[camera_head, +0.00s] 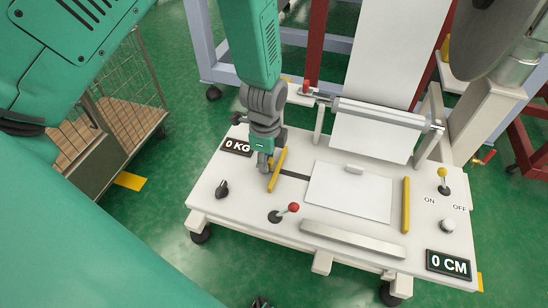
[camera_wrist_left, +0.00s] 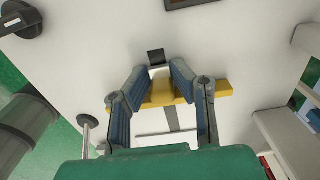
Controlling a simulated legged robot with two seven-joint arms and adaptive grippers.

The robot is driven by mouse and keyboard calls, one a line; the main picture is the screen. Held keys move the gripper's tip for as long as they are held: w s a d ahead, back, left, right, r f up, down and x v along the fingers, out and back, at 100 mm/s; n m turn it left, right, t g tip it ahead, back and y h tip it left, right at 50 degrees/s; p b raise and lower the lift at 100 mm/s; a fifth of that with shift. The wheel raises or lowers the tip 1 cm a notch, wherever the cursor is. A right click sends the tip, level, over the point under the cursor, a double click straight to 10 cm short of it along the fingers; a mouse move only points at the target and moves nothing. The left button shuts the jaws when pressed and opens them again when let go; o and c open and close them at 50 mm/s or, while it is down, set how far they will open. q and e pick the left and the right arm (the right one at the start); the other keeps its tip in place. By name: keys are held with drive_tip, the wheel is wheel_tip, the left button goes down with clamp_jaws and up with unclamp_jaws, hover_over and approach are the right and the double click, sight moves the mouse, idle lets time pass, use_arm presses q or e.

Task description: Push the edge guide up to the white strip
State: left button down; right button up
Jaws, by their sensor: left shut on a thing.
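The edge guide is a yellow bar (camera_head: 279,168) at the left part of the white machine table, beside a dark slot. It also shows in the left wrist view (camera_wrist_left: 212,91), lying across between my fingers. My left gripper (camera_head: 266,166) is down at the bar, shut on its middle; the fingers stand on both sides of it in the wrist view (camera_wrist_left: 158,74). The white strip (camera_head: 348,192) lies flat on the table to the right, with a clear gap between it and the bar. My right gripper is not in view.
A second yellow bar (camera_head: 406,205) stands right of the strip. A red-knobbed lever (camera_head: 291,209) and a black knob (camera_head: 222,189) are near the front left. A long metal bar (camera_head: 352,239) lies in front. A roller (camera_head: 380,114) spans behind the strip.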

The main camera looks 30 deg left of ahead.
sight(306, 177)
use_arm(q)
drive_tip(key=shift+w+d, duration=0.35)
drive_tip(key=shift+d, duration=0.4)
drive_tip(key=shift+w+d, duration=0.15)
drive_tip(key=shift+d, duration=0.45)
drive_tip(key=shift+w+d+r+p, duration=0.1)
drive_tip(key=shift+w+d+p, duration=0.15)
drive_tip(key=shift+d, duration=0.95)
drive_tip(key=shift+w+d+f+p, duration=0.1)
drive_tip(key=shift+w+d, duration=0.3)
drive_tip(key=shift+d, duration=0.85)
drive_tip(key=shift+w+d+r+p, duration=0.1)
drive_tip(key=shift+w+d+p, duration=0.15)
drive_tip(key=shift+d, duration=0.95)
drive_tip(key=c, duration=1.5)
unclamp_jaws()
drive_tip(key=shift+o, duration=1)
drive_tip(key=shift+r, duration=0.15)
wheel_tip(306, 177, up, 11)
drive_tip(key=shift+r, duration=0.2)
drive_tip(key=shift+d, duration=0.1)
